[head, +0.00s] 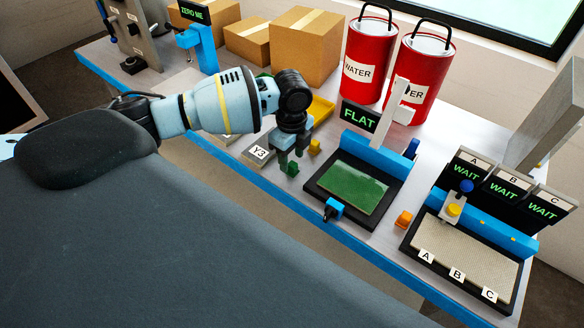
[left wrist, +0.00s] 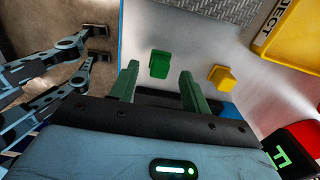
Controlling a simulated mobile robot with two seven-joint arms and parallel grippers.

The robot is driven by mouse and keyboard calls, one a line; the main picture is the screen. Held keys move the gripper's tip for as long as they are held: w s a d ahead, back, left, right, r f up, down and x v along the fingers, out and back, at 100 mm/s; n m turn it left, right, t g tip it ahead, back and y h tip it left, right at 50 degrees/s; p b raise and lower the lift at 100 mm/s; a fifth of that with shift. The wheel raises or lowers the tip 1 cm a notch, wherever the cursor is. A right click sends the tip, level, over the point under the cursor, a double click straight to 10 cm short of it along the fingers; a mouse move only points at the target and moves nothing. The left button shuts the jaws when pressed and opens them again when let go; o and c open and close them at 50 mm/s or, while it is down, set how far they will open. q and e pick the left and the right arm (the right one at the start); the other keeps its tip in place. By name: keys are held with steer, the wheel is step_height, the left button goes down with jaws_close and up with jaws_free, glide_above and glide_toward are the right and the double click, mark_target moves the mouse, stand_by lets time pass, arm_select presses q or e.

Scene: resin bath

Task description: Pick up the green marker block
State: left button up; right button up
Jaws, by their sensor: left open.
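The green marker block (head: 293,169) stands on the table in front of the black-framed green plate unit, to the plate's left. In the left wrist view the green block (left wrist: 159,62) shows in line with the gap between my fingertips. My left gripper (head: 288,160) is open and empty, pointing down over the block. In the wrist view its two green fingers (left wrist: 158,76) are spread on either side of the gap. I cannot tell whether the fingertips reach down beside the block. My right gripper is not in view.
A yellow block (head: 315,146) stands close to the right of the green one. The FLAT unit (head: 345,185), an orange block (head: 403,219) and the A-B-C tray (head: 470,255) are further right. Behind are a yellow tray (head: 320,109), red water buckets (head: 368,55) and boxes (head: 303,45).

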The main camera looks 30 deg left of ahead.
mark_target(292, 164)
arm_select(q)
steer(key=shift+d+f, duration=0.1)
steer(key=shift+f, duration=1.45)
steer(key=c, duration=0.9)
steer(key=shift+r, duration=0.15)
steer(key=shift+r, duration=0.6)
steer(key=shift+s+r, duration=0.25)
steer(key=shift+r, duration=0.85)
steer(key=s, duration=0.5)
steer(key=s+r, duration=0.1)
steer(key=s, duration=0.4)
steer(key=s+a+p, duration=0.1)
steer(key=s, duration=0.4)
steer(key=shift+s+a+r, duration=0.1)
steer(key=shift+s+r, duration=0.05)
steer(key=shift+s, duration=0.1)
